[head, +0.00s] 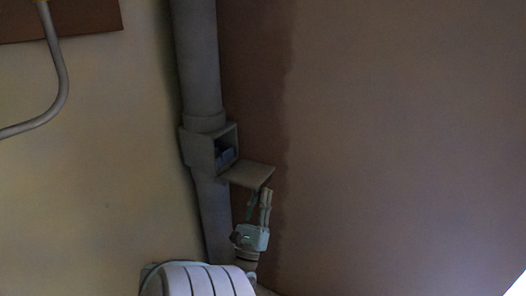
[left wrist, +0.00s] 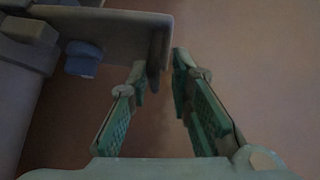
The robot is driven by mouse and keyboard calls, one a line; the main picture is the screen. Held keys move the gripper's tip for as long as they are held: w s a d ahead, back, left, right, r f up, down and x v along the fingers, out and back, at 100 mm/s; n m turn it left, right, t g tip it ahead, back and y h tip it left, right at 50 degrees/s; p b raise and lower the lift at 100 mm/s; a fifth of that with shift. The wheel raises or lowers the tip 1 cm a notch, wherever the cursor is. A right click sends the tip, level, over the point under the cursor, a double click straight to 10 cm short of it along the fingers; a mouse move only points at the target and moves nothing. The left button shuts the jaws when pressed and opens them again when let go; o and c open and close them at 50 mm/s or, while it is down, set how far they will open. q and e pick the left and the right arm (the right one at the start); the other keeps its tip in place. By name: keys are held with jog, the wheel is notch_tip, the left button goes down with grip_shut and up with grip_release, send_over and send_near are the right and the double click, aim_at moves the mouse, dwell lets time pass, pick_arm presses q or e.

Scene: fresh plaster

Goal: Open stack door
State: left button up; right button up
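The stack is a grey vertical pipe (head: 198,60) with a box-shaped housing (head: 200,149) partway down. Its door (head: 248,175) stands open, sticking out to the right from the housing's lower edge. In the left wrist view the door (left wrist: 105,35) spans the upper left, with a dark lip (left wrist: 158,55) at its right end. My left gripper (head: 266,191) is just below the door's outer edge, fingers pointing up. In the left wrist view its fingertips (left wrist: 159,68) are apart, either side of the lip; contact is unclear. My right gripper is not in view.
A blue object (head: 225,156) sits inside the housing, and shows in the left wrist view (left wrist: 83,58). A yellowish wall lies left of the pipe and a brown plaster wall right. A bent pale pipe (head: 60,80) runs at the upper left. The space right of the door looks clear.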

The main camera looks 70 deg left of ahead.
pick_arm(q)
jog(key=v, duration=0.7)
jog(key=shift+d+f, duration=0.2)
jog(key=shift+s, duration=0.15)
